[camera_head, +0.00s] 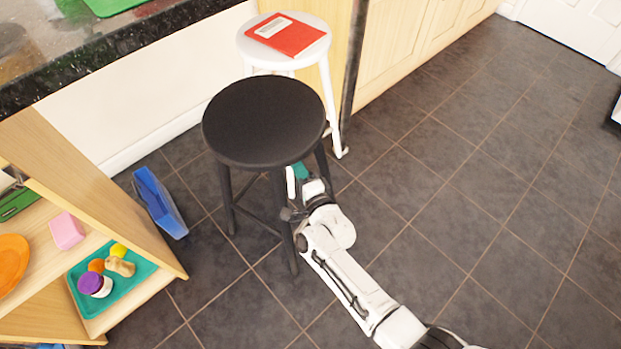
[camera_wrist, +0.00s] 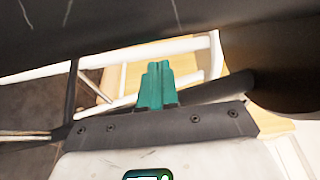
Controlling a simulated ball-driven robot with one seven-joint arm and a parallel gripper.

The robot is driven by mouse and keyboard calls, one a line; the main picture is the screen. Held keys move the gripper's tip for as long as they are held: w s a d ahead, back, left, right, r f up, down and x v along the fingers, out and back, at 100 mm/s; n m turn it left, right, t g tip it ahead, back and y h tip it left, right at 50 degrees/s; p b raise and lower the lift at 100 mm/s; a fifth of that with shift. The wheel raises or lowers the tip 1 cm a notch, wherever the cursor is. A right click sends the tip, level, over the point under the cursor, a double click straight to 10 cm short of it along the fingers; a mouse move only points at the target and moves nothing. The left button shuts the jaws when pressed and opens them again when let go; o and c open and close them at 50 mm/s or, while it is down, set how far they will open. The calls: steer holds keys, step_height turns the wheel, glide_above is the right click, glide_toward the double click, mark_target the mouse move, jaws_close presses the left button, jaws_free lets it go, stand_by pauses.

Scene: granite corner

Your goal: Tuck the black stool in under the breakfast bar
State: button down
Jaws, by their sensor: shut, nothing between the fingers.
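The black stool (camera_head: 264,122) stands upright on the tiled floor, its round seat in front of the breakfast bar (camera_head: 100,45) and mostly clear of the dark countertop's edge. My gripper (camera_head: 298,172) is just below the near right rim of the seat, beside the stool's legs. In the wrist view, my gripper's green fingers (camera_wrist: 156,84) are together with nothing between them. The dark underside of the stool (camera_wrist: 130,20) spans the top of that view, and a dark leg shows at the left. Whether the fingers touch the stool I cannot tell.
A white stool (camera_head: 322,72) with a red book (camera_head: 286,34) on it stands behind the black stool, near a dark post (camera_head: 353,70).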

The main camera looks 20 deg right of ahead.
steer(key=shift+w+a, duration=0.6)
stand_by(1.2)
